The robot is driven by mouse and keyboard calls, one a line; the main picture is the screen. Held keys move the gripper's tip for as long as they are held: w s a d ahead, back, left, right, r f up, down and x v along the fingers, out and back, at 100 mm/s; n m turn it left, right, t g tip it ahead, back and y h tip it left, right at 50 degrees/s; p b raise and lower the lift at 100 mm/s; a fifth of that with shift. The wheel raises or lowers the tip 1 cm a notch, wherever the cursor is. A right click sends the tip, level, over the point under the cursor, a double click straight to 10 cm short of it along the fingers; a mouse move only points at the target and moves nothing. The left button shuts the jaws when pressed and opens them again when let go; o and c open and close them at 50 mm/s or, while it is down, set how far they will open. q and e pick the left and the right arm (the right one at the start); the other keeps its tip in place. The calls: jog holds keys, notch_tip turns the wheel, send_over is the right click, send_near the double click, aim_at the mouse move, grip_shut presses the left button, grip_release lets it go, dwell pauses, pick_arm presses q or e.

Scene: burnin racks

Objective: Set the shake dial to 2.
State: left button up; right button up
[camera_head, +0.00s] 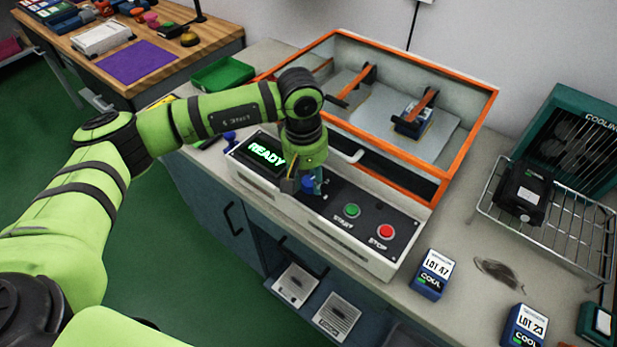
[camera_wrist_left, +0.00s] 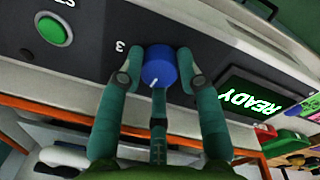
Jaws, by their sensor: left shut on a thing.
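The shake dial is a blue round knob (camera_wrist_left: 160,68) with a white pointer line, on the dark control panel (camera_head: 330,204). In the head view the knob (camera_head: 308,184) is partly covered by my left gripper (camera_head: 306,188). In the left wrist view my left gripper (camera_wrist_left: 160,80) has its teal fingers on both sides of the knob, shut on it. The pointer line is toward the lower left in that view. A printed 3 shows left of the knob; the other numbers are hidden. My right gripper is not in view.
A green START button (camera_head: 351,211) and a red STOP button (camera_head: 386,232) sit right of the dial. A lit READY display (camera_head: 266,153) is to its left. The orange-framed chamber (camera_head: 440,190) stands behind the panel. Labelled blue boxes (camera_head: 432,275) stand on the bench at right.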

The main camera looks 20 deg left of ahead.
pick_arm(q)
jog(key=o, duration=1.2)
jog(key=shift+c, duration=0.2)
